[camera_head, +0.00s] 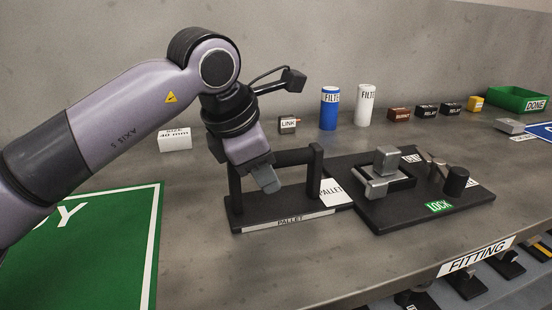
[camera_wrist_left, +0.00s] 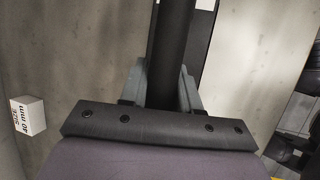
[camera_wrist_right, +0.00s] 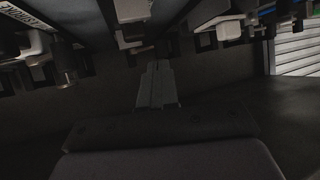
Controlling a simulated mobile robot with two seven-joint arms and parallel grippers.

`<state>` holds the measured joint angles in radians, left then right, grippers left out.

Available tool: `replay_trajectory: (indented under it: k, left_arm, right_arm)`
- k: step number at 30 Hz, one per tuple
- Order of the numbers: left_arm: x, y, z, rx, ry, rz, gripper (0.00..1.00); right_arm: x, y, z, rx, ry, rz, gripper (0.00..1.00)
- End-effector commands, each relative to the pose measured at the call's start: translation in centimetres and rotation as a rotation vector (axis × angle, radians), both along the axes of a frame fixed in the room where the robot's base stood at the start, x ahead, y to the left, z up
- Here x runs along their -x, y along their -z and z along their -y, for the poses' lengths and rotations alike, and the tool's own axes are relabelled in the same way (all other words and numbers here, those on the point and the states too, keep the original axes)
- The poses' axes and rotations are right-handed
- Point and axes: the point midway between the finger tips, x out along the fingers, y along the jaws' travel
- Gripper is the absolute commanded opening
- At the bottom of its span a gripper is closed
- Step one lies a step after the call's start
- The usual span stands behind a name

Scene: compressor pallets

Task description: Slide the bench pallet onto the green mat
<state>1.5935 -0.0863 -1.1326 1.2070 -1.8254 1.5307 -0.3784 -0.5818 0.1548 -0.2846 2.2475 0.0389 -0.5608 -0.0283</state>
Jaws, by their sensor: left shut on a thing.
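The bench pallet (camera_head: 262,222) is a black plate with a PALLET label and an upright handle frame. It stands on the grey bench, right of the green mat (camera_head: 100,255) and apart from it. The mat has a white border and white lettering, partly hidden by my left arm. My left gripper (camera_head: 268,182) is shut on the pallet's handle bar; the dark bar (camera_wrist_left: 172,50) runs between its fingers in the left wrist view. My right gripper (camera_wrist_right: 157,88) is outside the head view; its fingers are together and empty in the dark right wrist view.
A black fixture board (camera_head: 410,215) with a LOCK label sits close right of the pallet. A SIZE 40 mm block (camera_head: 175,140) stands behind the mat. Filters (camera_head: 329,108), a LINK block (camera_head: 288,125) and relays line the back. Bare bench lies between pallet and mat.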

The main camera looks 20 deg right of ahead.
Motion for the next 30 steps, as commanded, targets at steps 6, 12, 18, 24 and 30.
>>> replay_trajectory:
  k: [6,12,18,24,30]
  left_arm:
    - [0.0,0.1,-0.5,0.001,0.001,0.000,0.00]
    - [0.0,0.2,-2.6,-0.001,-0.002,0.001,0.00]
    - [0.0,0.2,-4.6,0.000,-0.003,0.001,0.00]
    - [0.0,0.2,-6.7,0.001,-0.003,0.001,0.00]
    - [0.1,0.3,-8.7,0.000,-0.004,0.001,0.00]
  right_arm:
    - [-0.1,0.3,-0.1,-0.002,0.001,0.003,0.00]
    - [-0.1,1.3,0.0,-0.001,0.001,0.002,0.00]
    - [0.1,2.3,0.0,0.001,0.000,-0.006,0.00]
    - [0.3,3.3,0.0,0.004,-0.002,-0.016,0.00]
    - [0.4,4.0,-0.1,0.003,-0.004,-0.017,0.00]
